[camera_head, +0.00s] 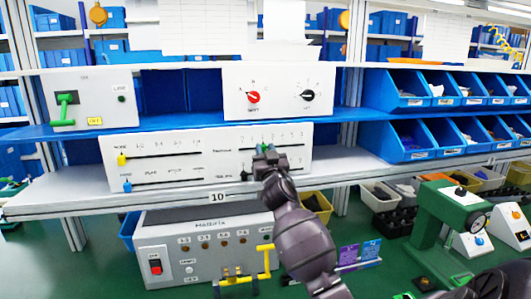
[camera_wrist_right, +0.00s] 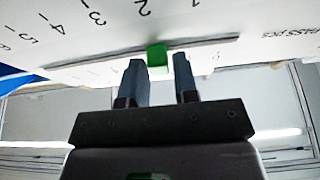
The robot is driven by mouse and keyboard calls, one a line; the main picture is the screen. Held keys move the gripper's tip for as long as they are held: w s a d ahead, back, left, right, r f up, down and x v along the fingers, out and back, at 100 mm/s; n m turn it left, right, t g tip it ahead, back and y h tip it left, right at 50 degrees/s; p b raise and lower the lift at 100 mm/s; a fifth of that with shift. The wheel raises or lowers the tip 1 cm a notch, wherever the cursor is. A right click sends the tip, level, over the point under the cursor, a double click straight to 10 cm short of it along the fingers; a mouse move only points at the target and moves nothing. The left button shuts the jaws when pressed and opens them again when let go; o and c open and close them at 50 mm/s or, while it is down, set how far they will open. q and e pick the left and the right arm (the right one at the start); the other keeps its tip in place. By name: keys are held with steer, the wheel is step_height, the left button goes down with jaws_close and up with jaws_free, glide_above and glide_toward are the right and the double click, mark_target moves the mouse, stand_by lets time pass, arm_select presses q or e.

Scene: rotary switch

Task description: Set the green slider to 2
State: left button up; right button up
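The green slider (camera_wrist_right: 156,55) sits in a slot on a white panel (camera_head: 205,158). In the right wrist view it stands beside the printed labels 1 and 2, looking nearer the 2. In the head view my right gripper (camera_head: 265,154) is in front of the upper right slot and mostly hides the slider. In the wrist view my right gripper (camera_wrist_right: 160,80) is open, its two fingers apart with the slider at the gap between them. The left finger looks close to the slider; contact cannot be told. My left gripper is not in view.
On the same panel are a yellow slider (camera_head: 122,160) and a blue slider (camera_head: 127,186). Above stand a box with red (camera_head: 253,97) and black knobs (camera_head: 308,96) and one with a green lever (camera_head: 65,105). Blue bins (camera_head: 408,140) fill the right.

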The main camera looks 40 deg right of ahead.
steer(key=shift+o, duration=1.3)
steer(key=shift+s+a+f, duration=0.2)
steer(key=shift+s+f, duration=0.05)
steer(key=shift+s, duration=0.05)
steer(key=b+v, duration=0.1)
steer(key=v, duration=0.9)
steer(key=shift+r, duration=0.1)
